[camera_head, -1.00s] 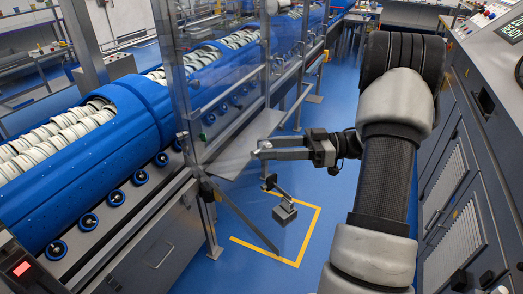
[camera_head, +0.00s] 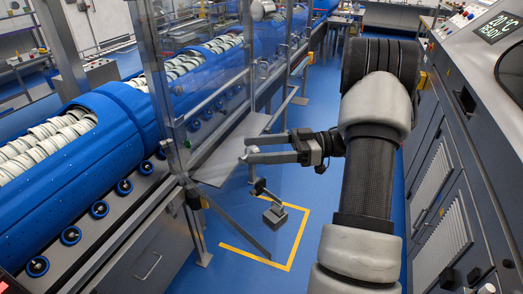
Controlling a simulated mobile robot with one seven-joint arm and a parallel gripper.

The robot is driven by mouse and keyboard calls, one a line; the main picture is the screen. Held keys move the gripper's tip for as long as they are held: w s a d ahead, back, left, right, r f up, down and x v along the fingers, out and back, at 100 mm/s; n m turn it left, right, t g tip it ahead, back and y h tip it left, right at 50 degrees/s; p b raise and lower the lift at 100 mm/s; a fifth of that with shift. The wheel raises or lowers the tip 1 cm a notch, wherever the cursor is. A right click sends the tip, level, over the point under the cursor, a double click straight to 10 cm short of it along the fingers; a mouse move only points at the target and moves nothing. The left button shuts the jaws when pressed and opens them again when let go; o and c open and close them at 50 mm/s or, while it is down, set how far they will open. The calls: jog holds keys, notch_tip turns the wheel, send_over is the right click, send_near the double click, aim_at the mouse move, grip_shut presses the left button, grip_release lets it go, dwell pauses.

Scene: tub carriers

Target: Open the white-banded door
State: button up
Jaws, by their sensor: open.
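A clear pane (camera_head: 215,75) in a grey frame stands between the aisle and the blue machine. A dark slanting bar (camera_head: 238,226) runs low across the aisle, seemingly the lower edge of a clear panel. I cannot make out a clear white band or tell which panel is the white-banded door. A dark lever with a grey block (camera_head: 274,216) shows beside the bar; whether it is a door handle is unclear. My gripper (camera_head: 245,149) points left with open, empty fingers, above the lever in the picture. Whether it touches glass cannot be told.
The blue machine (camera_head: 110,110) with white rolls fills the left. A grey cabinet (camera_head: 445,190) with a display lines the right, close to my arm. A yellow floor line (camera_head: 290,255) marks out part of the blue floor, which looks clear farther back.

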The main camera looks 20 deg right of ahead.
jog(key=shift+w+d+r, duration=0.1)
jog(key=shift+w+d, duration=0.05)
dwell(0.3)
jog(key=v, duration=1.7)
jog(key=shift+s+d+b, duration=0.2)
jog(key=shift+s+b, duration=0.1)
jog(key=shift+s, duration=0.1)
